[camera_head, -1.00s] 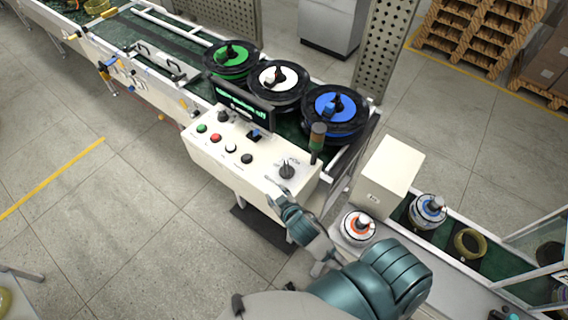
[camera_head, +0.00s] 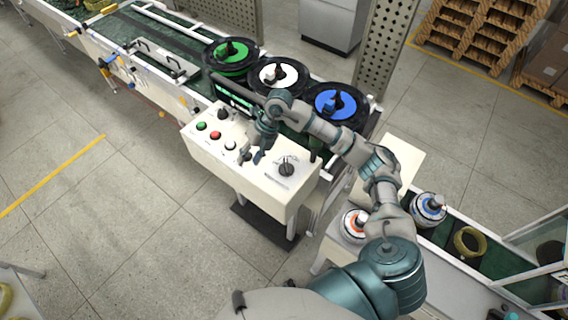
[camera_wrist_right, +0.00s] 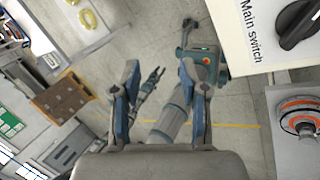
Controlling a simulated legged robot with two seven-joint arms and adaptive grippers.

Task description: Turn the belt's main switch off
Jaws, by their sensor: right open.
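The main switch (camera_head: 286,168) is a dark rotary knob at the right end of the cream control panel (camera_head: 262,187). In the right wrist view the knob (camera_wrist_right: 302,22) shows at the upper right, beside its "Main switch" label. My right gripper (camera_head: 259,156) hangs over the panel, left of the knob and apart from it. In the wrist view its fingers (camera_wrist_right: 160,68) are spread, with nothing between them. What looks like my left gripper (camera_wrist_right: 152,80) shows small and far below in the wrist view; its jaw state is unclear.
Green (camera_head: 203,126), red (camera_head: 215,135) and white (camera_head: 230,146) buttons sit left on the panel. Spools with green, white and blue (camera_head: 335,104) centres stand behind. My right arm partly covers the display and a cream box (camera_head: 408,155). Floor in front is clear.

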